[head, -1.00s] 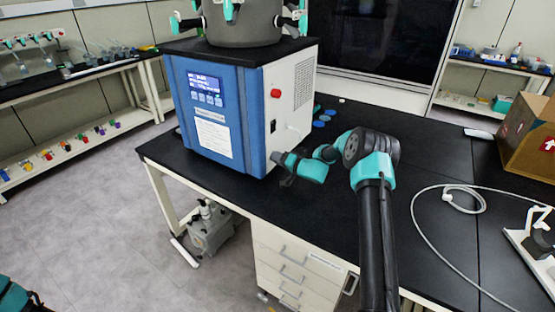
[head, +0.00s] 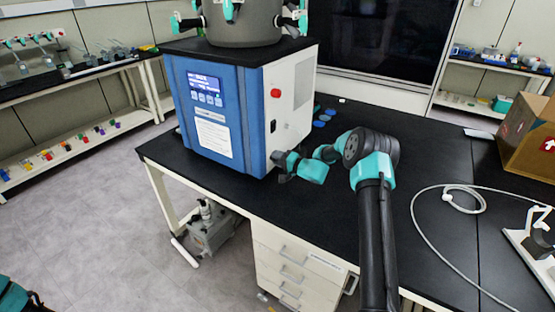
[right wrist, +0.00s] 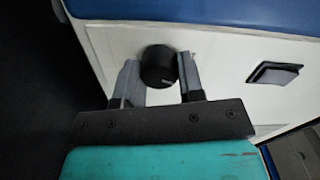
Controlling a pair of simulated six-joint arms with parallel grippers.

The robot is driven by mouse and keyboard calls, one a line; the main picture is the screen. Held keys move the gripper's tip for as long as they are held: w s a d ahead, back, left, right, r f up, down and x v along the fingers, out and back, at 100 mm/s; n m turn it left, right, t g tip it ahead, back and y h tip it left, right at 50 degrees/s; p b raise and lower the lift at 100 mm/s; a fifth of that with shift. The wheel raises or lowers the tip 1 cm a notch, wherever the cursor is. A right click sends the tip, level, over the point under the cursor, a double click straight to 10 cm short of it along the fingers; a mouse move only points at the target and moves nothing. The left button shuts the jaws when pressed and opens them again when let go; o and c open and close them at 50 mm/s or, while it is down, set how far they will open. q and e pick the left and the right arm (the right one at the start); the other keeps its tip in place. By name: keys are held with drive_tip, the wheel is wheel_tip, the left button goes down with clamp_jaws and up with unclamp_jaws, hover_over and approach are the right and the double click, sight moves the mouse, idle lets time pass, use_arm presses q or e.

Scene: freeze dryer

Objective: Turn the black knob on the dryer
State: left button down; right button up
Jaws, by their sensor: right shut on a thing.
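The dryer (head: 215,130) is a blue and white box with a lit display, standing on the black bench in the head view. The black knob (right wrist: 157,65) sits on its white side panel in the right wrist view. A small pale mark shows on its face. My right gripper (head: 279,159) is at the lower part of that panel, and in the head view it hides the knob. In the right wrist view its two grey fingers (right wrist: 159,78) stand on either side of the knob, shut on it. My left gripper is not in view.
A black rocker switch (right wrist: 275,74) is right of the knob in the right wrist view. A red button (head: 275,94) sits higher on the panel. Blue round pieces (head: 320,119) lie behind my right arm. A white cable (head: 450,203) and cardboard box (head: 527,135) are at right.

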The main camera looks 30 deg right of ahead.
drive_tip(key=m, duration=0.6)
drive_tip(key=shift+f, duration=0.1)
drive_tip(key=m, duration=0.7)
drive_tip(key=shift+f, duration=0.1)
drive_tip(key=shift+m, duration=0.3)
drive_tip(key=o, duration=0.9)
drive_tip(key=shift+s, duration=0.1)
drive_tip(key=v, duration=1.7)
drive_tip(key=shift+s+f, duration=0.1)
drive_tip(key=shift+s, duration=0.05)
